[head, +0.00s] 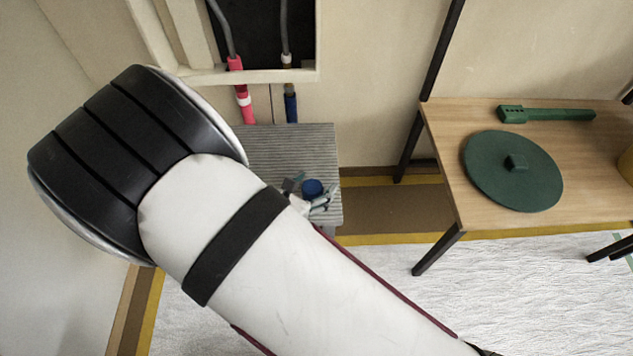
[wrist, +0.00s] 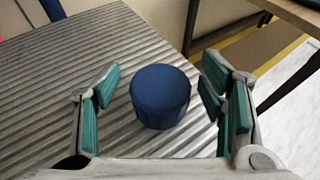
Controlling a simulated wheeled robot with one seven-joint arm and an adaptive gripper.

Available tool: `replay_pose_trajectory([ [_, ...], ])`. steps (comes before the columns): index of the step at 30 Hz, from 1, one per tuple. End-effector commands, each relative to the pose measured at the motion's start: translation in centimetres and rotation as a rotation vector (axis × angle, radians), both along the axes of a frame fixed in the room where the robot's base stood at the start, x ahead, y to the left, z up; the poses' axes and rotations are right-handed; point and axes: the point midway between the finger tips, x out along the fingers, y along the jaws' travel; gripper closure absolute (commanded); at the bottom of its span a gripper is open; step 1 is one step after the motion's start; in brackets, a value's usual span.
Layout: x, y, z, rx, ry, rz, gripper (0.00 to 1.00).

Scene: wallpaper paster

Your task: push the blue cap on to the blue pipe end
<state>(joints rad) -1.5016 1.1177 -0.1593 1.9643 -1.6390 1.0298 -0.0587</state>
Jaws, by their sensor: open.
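The blue cap (wrist: 160,97) stands upright on the ridged grey stand (wrist: 75,55). In the wrist view it sits between the two green-padded fingers of my gripper (wrist: 160,92), which are spread with a gap on each side. In the head view the blue cap (head: 312,187) shows near the right edge of the grey stand (head: 290,142), with my gripper (head: 308,196) around it, partly hidden by my arm. The blue pipe end (head: 291,106) hangs from the wall opening behind the stand.
A red pipe (head: 243,102) hangs left of the blue one, below a wall box (head: 222,76). A wooden table (head: 440,140) at the right holds a green disc (head: 500,180) and a green bar (head: 560,115). Floor shows between stand and table.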

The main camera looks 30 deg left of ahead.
Motion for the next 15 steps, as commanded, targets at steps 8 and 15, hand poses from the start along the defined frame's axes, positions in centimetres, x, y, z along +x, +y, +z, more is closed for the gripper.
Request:
replay_pose_trajectory([
  [8,-0.03,0.03,0.01,0.000,0.000,0.001,0.54],
  [15,-0.02,0.03,0.02,0.000,0.000,0.001,0.84],
])
